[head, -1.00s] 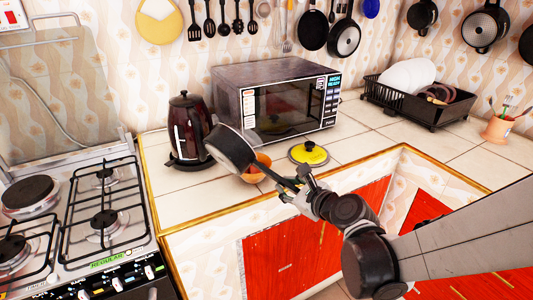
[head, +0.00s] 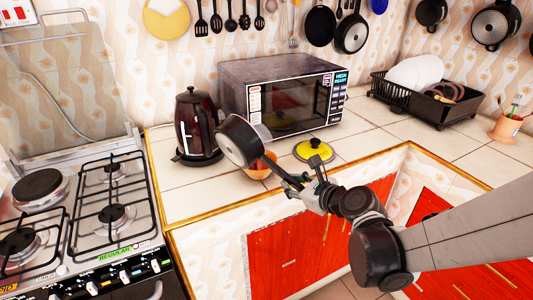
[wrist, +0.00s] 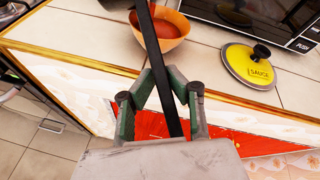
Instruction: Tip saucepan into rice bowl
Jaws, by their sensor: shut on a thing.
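The dark saucepan (head: 236,146) is held above the counter in the head view, tipped steeply toward the right, over the orange rice bowl (head: 264,165). The pan hides part of the bowl. My gripper (head: 304,186) is shut on the saucepan's long black handle, which also shows between the fingers in the wrist view (wrist: 166,85). The bowl stands upright on the counter in the wrist view (wrist: 172,45), with the handle crossing in front of it. I cannot tell what is in the bowl or pan.
A yellow lid with a black knob (head: 314,151) lies right of the bowl. A microwave (head: 235,80) stands behind, a dark kettle (head: 196,122) to the left, and a gas stove (head: 85,215) further left. A dish rack (head: 425,100) is at right.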

